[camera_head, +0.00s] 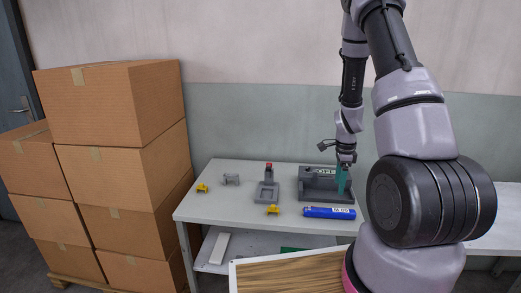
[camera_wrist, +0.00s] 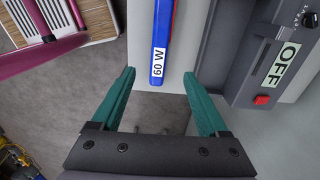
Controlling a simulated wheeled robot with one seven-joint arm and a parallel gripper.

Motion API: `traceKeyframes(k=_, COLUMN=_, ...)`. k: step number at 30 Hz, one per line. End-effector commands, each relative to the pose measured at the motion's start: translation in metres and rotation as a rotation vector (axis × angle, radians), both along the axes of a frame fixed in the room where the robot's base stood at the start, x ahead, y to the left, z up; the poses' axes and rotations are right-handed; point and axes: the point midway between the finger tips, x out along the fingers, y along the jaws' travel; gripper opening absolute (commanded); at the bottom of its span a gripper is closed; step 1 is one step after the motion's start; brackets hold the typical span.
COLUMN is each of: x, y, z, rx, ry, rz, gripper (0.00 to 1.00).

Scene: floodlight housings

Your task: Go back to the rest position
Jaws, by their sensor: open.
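My gripper (camera_wrist: 160,95) has two teal fingers, spread apart with nothing between them in the wrist view. In the head view my gripper (camera_head: 342,182) is above the table, at the right side of a grey box device marked OFF (camera_head: 313,184). The OFF label, a red button and a black knob of this device (camera_wrist: 268,75) show at the right in the wrist view. A blue tube marked 60 W (camera_wrist: 161,40) lies just beyond the fingertips; in the head view the blue tube (camera_head: 328,212) lies near the table's front edge.
Stacked cardboard boxes (camera_head: 115,105) stand at left. A wood-grain surface (camera_head: 290,275) lies in front. Wall space above the table is clear.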

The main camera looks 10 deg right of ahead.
Motion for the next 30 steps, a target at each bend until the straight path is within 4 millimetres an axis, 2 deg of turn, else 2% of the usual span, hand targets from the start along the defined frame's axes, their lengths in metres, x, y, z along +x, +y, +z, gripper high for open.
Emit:
traceKeyframes(k=4, x=0.007, y=0.014, z=0.043, rx=0.015, ry=-0.058, rz=0.093, gripper=0.77)
traceKeyframes(k=8, x=0.008, y=0.036, z=0.106, rx=0.03, ry=-0.141, rz=0.25, gripper=0.77)
traceKeyframes(k=12, x=-0.003, y=0.06, z=0.173, rx=0.027, ry=-0.234, rz=0.436, gripper=0.77)
traceKeyframes(k=14, x=-0.011, y=0.07, z=0.199, rx=0.021, ry=-0.271, rz=0.518, gripper=0.77)
traceKeyframes(k=18, x=-0.036, y=0.092, z=0.256, rx=-0.009, ry=-0.36, rz=0.707, gripper=0.77)
traceKeyframes(k=21, x=-0.06, y=0.106, z=0.291, rx=-0.043, ry=-0.419, rz=0.84, gripper=0.77)
traceKeyframes(k=27, x=-0.115, y=0.13, z=0.347, rx=-0.141, ry=-0.527, rz=1.106, gripper=0.77)
traceKeyframes(k=30, x=-0.143, y=0.139, z=0.366, rx=-0.199, ry=-0.57, rz=1.225, gripper=0.77)
